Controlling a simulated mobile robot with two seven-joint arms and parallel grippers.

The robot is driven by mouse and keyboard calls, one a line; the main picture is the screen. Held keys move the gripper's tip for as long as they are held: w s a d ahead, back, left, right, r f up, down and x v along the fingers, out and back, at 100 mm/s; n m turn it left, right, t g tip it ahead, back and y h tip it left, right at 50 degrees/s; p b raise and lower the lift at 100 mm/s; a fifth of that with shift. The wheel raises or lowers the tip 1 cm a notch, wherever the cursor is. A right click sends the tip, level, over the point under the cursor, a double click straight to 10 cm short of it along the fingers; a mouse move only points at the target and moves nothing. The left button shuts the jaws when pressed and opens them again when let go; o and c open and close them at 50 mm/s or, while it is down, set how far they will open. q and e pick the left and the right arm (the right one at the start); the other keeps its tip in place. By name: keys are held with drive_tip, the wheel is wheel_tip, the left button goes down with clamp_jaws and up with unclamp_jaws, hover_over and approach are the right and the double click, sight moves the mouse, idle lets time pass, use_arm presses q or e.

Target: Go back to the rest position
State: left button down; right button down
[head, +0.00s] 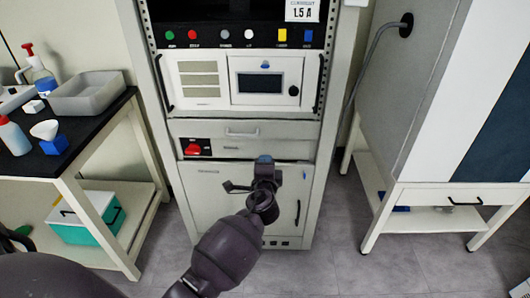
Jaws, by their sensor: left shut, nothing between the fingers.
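My left gripper (264,168) is in the middle of the head view, at the end of my dark arm, which comes in from the lower left. It is shut and empty. It appears in front of the lower door (205,200) of the light grey equipment rack and hides part of that door. I cannot tell how far it is from the door or whether they touch. My right gripper is out of view.
The rack has a red rotary switch (192,149) and a white panel unit (265,84). A black-topped bench (95,130) with a grey tub (90,98) stands left. A teal-and-white box (88,232) is below. A large cabinet (400,80) stands right. Floor (335,255) is clear between.

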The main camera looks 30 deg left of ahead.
use_arm(q)
drive_tip(key=shift+s+d, duration=0.3)
drive_tip(key=shift+s, duration=0.15)
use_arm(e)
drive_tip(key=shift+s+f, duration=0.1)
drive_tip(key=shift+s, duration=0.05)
